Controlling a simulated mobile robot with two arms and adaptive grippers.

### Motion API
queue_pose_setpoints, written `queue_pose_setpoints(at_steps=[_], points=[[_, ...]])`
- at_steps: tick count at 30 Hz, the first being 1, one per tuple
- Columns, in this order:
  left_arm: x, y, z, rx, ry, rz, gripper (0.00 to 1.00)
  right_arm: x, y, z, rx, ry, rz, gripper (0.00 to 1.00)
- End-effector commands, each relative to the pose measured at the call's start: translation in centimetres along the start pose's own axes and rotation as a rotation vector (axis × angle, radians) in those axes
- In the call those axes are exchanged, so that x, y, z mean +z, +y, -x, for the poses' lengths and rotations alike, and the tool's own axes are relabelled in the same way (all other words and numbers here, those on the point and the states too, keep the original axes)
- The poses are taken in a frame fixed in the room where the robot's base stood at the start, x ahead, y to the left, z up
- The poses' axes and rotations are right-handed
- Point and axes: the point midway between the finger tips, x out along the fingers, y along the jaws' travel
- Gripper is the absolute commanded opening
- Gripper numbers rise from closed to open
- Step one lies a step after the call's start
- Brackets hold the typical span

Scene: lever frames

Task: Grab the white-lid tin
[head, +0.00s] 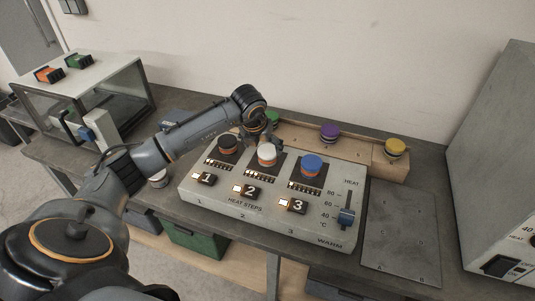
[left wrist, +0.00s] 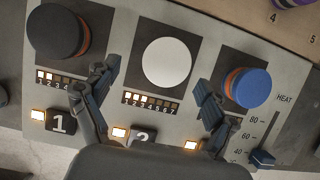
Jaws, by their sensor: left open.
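The white-lid tin (head: 267,155) has an orange band and stands upright on the middle plate of the grey heater panel, above button 2. In the left wrist view its round white lid (left wrist: 167,63) shows from above. My left gripper (head: 263,130) is over the back of the panel, close to this tin. In the left wrist view the two fingers of my left gripper (left wrist: 155,76) are spread wide, one on each side of the lid's lower part. Nothing is between them in a grip. Whether the fingers are level with the tin is unclear. My right gripper is out of view.
A black-lid tin (head: 228,144) and a blue-lid tin (head: 312,165) flank it closely. A wooden rack (head: 365,151) behind holds green, purple and yellow tins. A slider (head: 346,217) stands at the panel's right. A bare metal plate (head: 402,235) lies right of the panel.

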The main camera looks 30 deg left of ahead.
Motion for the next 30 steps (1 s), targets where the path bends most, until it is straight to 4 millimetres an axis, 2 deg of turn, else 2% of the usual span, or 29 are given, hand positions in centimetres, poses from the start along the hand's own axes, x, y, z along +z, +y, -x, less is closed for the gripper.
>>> queue_pose_setpoints(at_steps=[7,12,20,27,29,30], points=[[0.3,-0.9,-2.9,-0.002,0.003,0.001,0.85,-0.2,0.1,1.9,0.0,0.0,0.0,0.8],[0.3,-0.8,-4.9,-0.001,0.001,0.0,0.85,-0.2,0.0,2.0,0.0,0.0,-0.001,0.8],[0.3,-0.8,-5.2,-0.001,-0.001,-0.001,0.83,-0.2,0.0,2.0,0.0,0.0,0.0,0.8],[0.3,-0.8,-5.1,-0.001,-0.001,0.0,0.34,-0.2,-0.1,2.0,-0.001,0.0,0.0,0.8],[0.3,-0.8,-5.1,-0.001,-0.001,0.0,0.22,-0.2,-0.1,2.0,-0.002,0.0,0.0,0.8],[0.3,-0.8,-5.1,-0.001,-0.002,0.0,0.22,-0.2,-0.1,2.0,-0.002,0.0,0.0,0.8]])
